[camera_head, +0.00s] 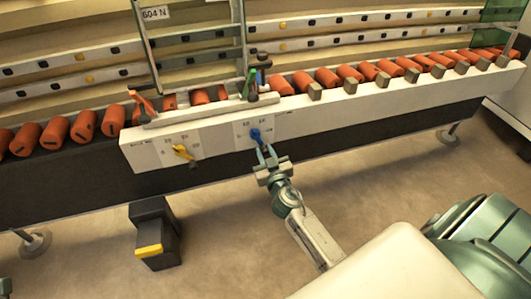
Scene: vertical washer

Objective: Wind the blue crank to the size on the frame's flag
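The blue crank (256,136) is on the front of the white panel (205,143), at the right-hand dial, its handle pointing down and slightly right. The small dial marks around it are too small to read. My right gripper (265,150) is just below the crank, its two fingertips apart and close to the handle's lower end. I cannot tell whether they touch it. A white flag (155,13) reading "604 N" is at the top left by the glass frame (152,60).
A yellow crank (183,152) sits at the left dial of the same panel. Several orange rollers (327,77) line the machine. A black pedal box (155,235) with a yellow edge is on the floor.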

